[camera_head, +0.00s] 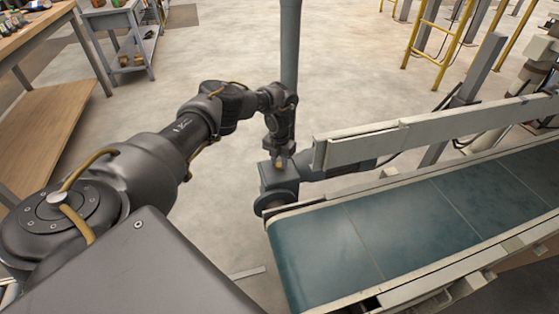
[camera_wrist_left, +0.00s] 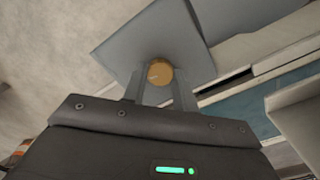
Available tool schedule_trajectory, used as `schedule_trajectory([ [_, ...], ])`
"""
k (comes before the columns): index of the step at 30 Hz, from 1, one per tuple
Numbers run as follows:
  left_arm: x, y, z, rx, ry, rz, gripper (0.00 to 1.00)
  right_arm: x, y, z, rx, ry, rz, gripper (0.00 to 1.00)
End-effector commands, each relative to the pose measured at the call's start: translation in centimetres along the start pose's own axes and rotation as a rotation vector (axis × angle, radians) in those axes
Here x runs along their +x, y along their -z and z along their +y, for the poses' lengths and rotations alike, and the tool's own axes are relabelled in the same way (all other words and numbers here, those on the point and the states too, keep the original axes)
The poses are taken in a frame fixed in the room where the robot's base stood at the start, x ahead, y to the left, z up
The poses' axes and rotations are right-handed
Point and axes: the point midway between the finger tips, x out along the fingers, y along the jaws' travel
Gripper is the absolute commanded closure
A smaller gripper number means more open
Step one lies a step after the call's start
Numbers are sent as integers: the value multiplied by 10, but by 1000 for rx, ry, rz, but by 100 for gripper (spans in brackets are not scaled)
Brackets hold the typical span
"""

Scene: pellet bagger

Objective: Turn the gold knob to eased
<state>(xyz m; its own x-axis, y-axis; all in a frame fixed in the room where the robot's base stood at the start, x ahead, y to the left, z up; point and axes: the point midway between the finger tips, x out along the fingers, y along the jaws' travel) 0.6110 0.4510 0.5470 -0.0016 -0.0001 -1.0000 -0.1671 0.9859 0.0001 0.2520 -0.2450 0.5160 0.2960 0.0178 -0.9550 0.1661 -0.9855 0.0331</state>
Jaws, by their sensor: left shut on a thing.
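The gold knob (camera_wrist_left: 159,73) is a round gold disc on the face of a grey box (camera_wrist_left: 112,47) in the left wrist view. My left gripper (camera_wrist_left: 160,88) is shut on the knob, with one finger on each side of it. In the head view the knob (camera_head: 280,163) is a small gold spot on top of the grey box (camera_head: 277,177) at the near end of the conveyor. My left gripper (camera_head: 281,155) points down at it there and partly covers it. Any mark or label on the knob's setting is too small to read. My right gripper is in neither view.
The conveyor with its green-blue belt (camera_head: 400,227) runs right from the box, with a pale side rail (camera_head: 400,139) behind. A grey post (camera_head: 290,45) stands behind my left wrist. A workbench (camera_head: 35,35) is at far left. The floor between is clear.

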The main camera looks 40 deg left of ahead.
Motion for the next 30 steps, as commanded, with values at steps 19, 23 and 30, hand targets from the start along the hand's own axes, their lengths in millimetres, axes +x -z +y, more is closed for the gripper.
schedule_trajectory([
  [19,-2,0,1,-615,1,-2,94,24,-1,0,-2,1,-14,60],
  [23,-2,-1,1,-739,2,-3,94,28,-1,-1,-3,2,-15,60],
  [30,-2,0,1,-967,1,-2,94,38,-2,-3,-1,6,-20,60],
])
